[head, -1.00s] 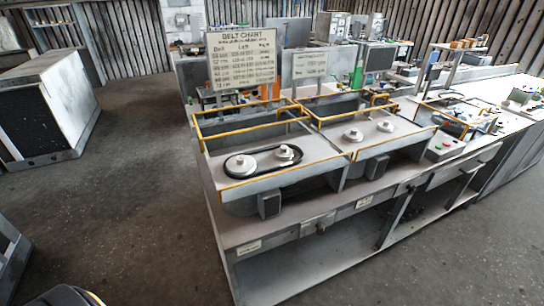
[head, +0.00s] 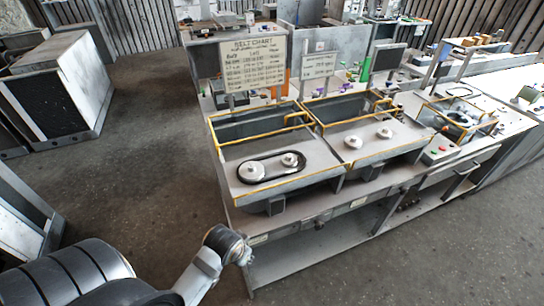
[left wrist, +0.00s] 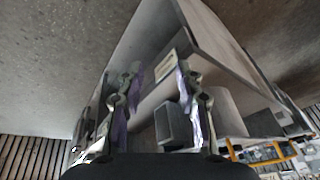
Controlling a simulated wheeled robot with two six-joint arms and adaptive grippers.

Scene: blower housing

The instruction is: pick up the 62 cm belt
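A black belt (head: 244,177) runs around two pale pulleys (head: 255,171) on the left blower housing (head: 318,173). Dark loop shapes also show at the right, one at the back of the bench (head: 460,90); I cannot tell which belt is 62 cm. My left gripper (head: 244,254) is low in front of the bench's left front corner, apart from the belts. In the left wrist view its fingers (left wrist: 160,70) are spread, with nothing between them but the bench behind. My right gripper is not in view.
A belt chart board (head: 252,65) and a smaller sign (head: 319,64) stand behind the housings. The right housing (head: 372,146) has two bare pulleys. Yellow rails (head: 258,137) edge the housings. A control box with buttons (head: 437,151) sits to the right.

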